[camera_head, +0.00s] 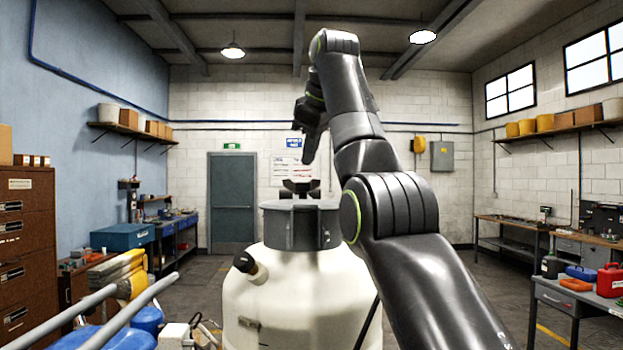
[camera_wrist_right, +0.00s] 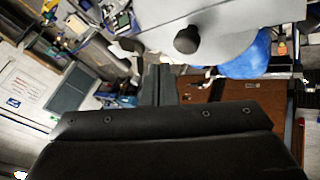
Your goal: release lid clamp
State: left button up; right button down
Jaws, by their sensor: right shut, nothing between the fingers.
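A cream-white tank (camera_head: 300,290) stands upright in front of me, with a grey round lid (camera_head: 285,225) on top. A dark fitting (camera_head: 300,188), possibly the lid clamp, sits above the lid; its exact shape is hard to make out. My right arm rises on the right and bends down over the tank. My right gripper (camera_head: 308,158) points down just above the dark fitting, shut and empty. In the right wrist view, my shut fingers (camera_wrist_right: 160,85) show beside the pale tank (camera_wrist_right: 235,30) and a black knob (camera_wrist_right: 187,40). My left gripper is not in view.
A capped spout (camera_head: 250,267) sticks out of the tank's left shoulder. Grey handle rails (camera_head: 120,310) and blue containers (camera_head: 145,320) lie at the lower left. A workbench with a red can (camera_head: 609,280) stands at the right. The floor behind the tank looks open.

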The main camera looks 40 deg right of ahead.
jog(key=x, duration=0.4)
jog(key=p+x, duration=0.1)
jog(key=x, duration=0.1)
jog(key=shift+d+r, duration=0.1)
jog(key=shift+d, duration=0.25)
jog(key=shift+w+d+f+p, duration=0.1)
jog(key=shift+w+f+p, duration=0.1)
jog(key=shift+p, duration=0.15)
jog(key=w+d+p, duration=0.1)
jog(key=p, duration=0.2)
jog(key=w+d+p, duration=0.1)
jog(key=p, duration=0.3)
jog(key=shift+d+r, duration=0.15)
jog(key=shift+d, duration=0.05)
jog(key=shift+w+d+p, duration=0.1)
jog(key=shift+d+p, duration=0.05)
jog(key=shift+p, duration=0.6)
jog(key=shift+d+f, duration=0.1)
jog(key=shift+f, duration=0.1)
